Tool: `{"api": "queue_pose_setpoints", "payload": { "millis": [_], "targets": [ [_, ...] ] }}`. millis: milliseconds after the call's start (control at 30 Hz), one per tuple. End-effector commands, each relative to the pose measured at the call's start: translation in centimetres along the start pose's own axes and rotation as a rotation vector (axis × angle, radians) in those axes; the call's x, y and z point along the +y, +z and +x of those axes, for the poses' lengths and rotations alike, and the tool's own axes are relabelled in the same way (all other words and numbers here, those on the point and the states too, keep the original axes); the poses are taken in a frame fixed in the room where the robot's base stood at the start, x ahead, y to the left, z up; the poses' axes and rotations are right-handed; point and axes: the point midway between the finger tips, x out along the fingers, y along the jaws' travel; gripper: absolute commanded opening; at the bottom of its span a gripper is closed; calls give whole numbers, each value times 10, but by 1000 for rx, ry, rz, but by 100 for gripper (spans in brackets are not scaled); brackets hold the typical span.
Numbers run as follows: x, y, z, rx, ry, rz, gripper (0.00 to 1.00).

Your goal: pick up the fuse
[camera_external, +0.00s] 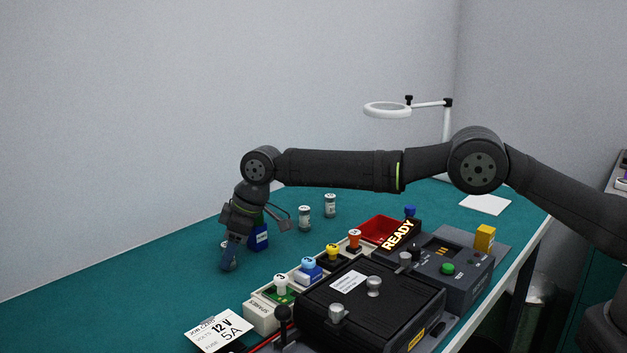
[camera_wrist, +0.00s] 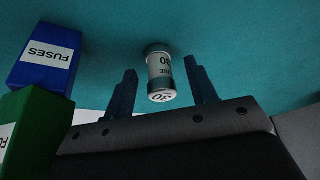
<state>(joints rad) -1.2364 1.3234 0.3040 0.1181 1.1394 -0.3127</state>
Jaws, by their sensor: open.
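A small upright cylindrical fuse with a white and grey body marked 30 (camera_wrist: 160,75) stands between the two fingers of my gripper (camera_wrist: 162,78) in the wrist view, with gaps on both sides. In the external view this fuse (camera_external: 228,263) is partly hidden behind my gripper (camera_external: 233,246), which points down at the left of the bench. My gripper is open and empty. Two similar fuses stand further back on the green mat, one nearer (camera_external: 304,220) and one farther (camera_external: 330,206). Their ratings are too small to read.
A blue box labelled FUSES (camera_external: 258,237) stands right of my gripper; a green box (camera_wrist: 35,130) shows beside it in the wrist view. A job card (camera_external: 219,330) reads 12 V, 5A. A black test unit (camera_external: 370,305), coloured-knob row and red tray (camera_external: 382,229) stand to the right.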

Motion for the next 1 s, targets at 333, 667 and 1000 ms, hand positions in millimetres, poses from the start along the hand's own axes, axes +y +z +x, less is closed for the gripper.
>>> {"api": "queue_pose_setpoints", "payload": {
  "millis": [333,667,1000],
  "targets": [
    [0,0,13,1,0,0,52],
    [0,0,13,1,0,0,4],
    [0,-7,-2,4,1,-1,4]
  ]
}}
